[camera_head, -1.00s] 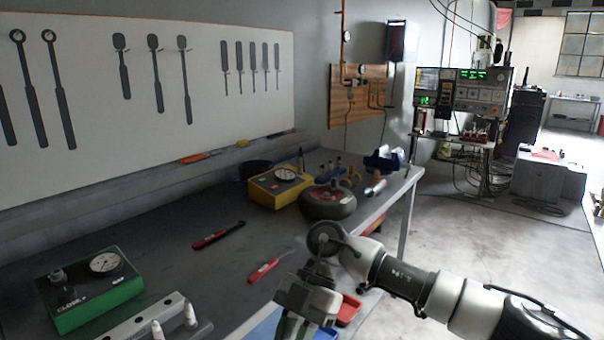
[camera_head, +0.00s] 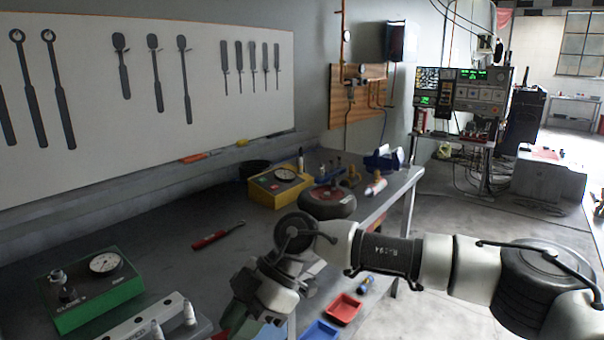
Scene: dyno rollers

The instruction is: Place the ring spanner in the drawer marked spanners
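A red-handled tool with a dark end (camera_head: 218,236) lies on the grey workbench; I cannot tell whether it is the ring spanner. No drawer marked spanners can be made out. My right arm comes in from the right and bends down over the bench's front edge. My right gripper (camera_head: 248,318) is low in the view, in front of and below the red-handled tool and apart from it. Its fingertips are cut off or unclear at the bottom edge. My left gripper is not in view.
A green gauge box (camera_head: 92,290) stands at the front left, a yellow gauge box (camera_head: 280,186) and a dark wheel (camera_head: 328,202) farther back. Red (camera_head: 344,308) and blue (camera_head: 320,332) trays sit below the bench edge. A white board (camera_head: 150,90) carries tool silhouettes. The bench's middle is mostly clear.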

